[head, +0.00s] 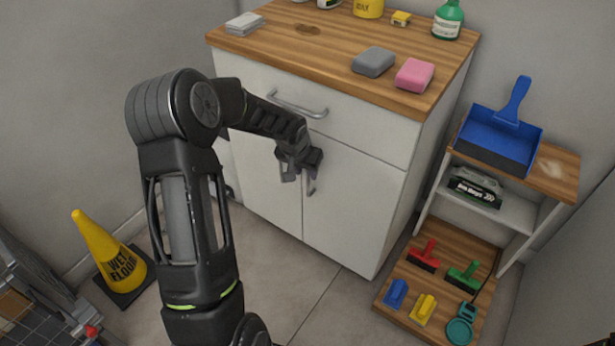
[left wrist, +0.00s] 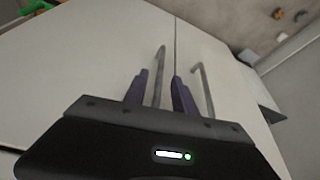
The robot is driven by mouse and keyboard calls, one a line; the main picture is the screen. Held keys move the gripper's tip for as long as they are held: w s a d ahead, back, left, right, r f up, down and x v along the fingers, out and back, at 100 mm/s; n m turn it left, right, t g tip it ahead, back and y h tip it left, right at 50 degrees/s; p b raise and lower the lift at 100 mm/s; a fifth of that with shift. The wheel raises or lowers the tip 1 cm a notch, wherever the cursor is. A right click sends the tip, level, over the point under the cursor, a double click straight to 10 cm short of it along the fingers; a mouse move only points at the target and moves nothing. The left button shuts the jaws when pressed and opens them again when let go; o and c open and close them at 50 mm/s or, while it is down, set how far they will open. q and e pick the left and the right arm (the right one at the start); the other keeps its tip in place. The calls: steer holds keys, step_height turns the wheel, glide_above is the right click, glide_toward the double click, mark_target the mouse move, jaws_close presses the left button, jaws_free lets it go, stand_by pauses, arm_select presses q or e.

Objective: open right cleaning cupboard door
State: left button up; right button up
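The white cleaning cupboard has a right door (head: 350,215) and a left door (head: 268,185), both closed. The right door's upright metal handle (head: 311,187) shows just below my left gripper (head: 300,175). In the left wrist view, my left gripper (left wrist: 159,95) is open. The right door's handle (left wrist: 158,75) appears between its two fingers, with a gap on each side. The left door's handle (left wrist: 204,92) is outside the fingers, on the right of that view. Whether a finger touches a handle cannot be told. My right gripper is not in view.
A drawer with a handle (head: 298,104) is above the doors. A grey sponge (head: 373,62) and pink sponge (head: 414,75) lie on the top. A low shelf (head: 560,168) with brushes stands at right. A yellow wet floor cone (head: 103,248) stands at left. Floor before the doors is clear.

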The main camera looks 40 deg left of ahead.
mark_target(308, 176)
arm_select(q)
steer(key=shift+b+x, duration=0.3)
steer(key=shift+x, duration=1.65)
jaws_close()
